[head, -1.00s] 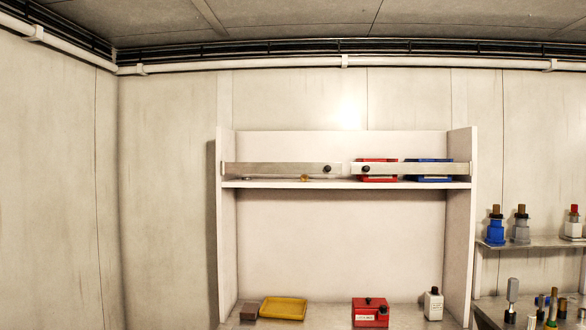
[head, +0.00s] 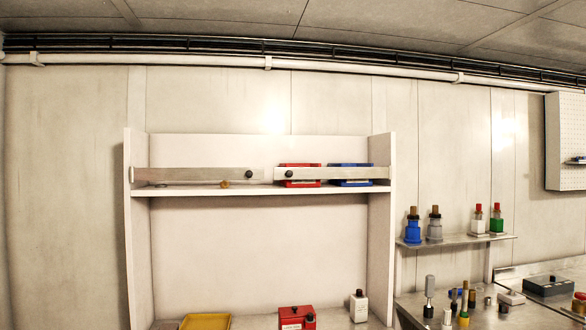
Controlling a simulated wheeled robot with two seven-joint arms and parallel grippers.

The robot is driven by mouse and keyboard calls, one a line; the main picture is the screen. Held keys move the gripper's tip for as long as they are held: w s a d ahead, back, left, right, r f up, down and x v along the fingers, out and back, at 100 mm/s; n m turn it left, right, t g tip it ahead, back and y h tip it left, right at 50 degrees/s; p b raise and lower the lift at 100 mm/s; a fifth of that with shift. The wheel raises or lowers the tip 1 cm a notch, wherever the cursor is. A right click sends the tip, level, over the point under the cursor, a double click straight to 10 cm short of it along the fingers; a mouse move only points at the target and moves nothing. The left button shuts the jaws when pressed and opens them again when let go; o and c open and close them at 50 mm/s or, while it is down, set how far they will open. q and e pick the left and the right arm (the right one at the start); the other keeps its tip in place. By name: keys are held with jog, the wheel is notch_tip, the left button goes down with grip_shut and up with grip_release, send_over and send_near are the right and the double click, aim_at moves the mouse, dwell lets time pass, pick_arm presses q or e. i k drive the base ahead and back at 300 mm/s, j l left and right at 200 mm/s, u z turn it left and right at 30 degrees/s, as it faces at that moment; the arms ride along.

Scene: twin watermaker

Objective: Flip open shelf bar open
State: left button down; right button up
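A white open shelf unit (head: 138,250) stands against the wall in the head view. Two flat metal bars lie across the front of its upper shelf (head: 250,190). The left bar (head: 200,174) has a dark knob (head: 249,174) at its right end, and the right bar (head: 340,173) has a dark knob (head: 289,174) at its left end. Both bars look level. Behind the right bar sit a red tray (head: 300,183) and a blue tray (head: 350,183). A small brass-coloured item (head: 225,184) is under the left bar. Neither of my grippers shows.
Below stand a yellow tray (head: 206,322), a red box (head: 297,317) and a white bottle (head: 359,305). To the right, a small wall shelf (head: 460,239) holds several bottles above a metal counter (head: 410,305) with assorted items. A white pegboard (head: 567,140) hangs at far right.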

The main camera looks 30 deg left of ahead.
aim_at(189, 173)
jog(key=i+j+z, duration=0.2)
jog(key=j, duration=0.4)
jog(key=i+j+z, duration=0.1)
jog(key=j+z, duration=0.15)
jog(key=j, duration=0.35)
jog(key=j+z, duration=0.2)
jog(key=j, duration=0.45)
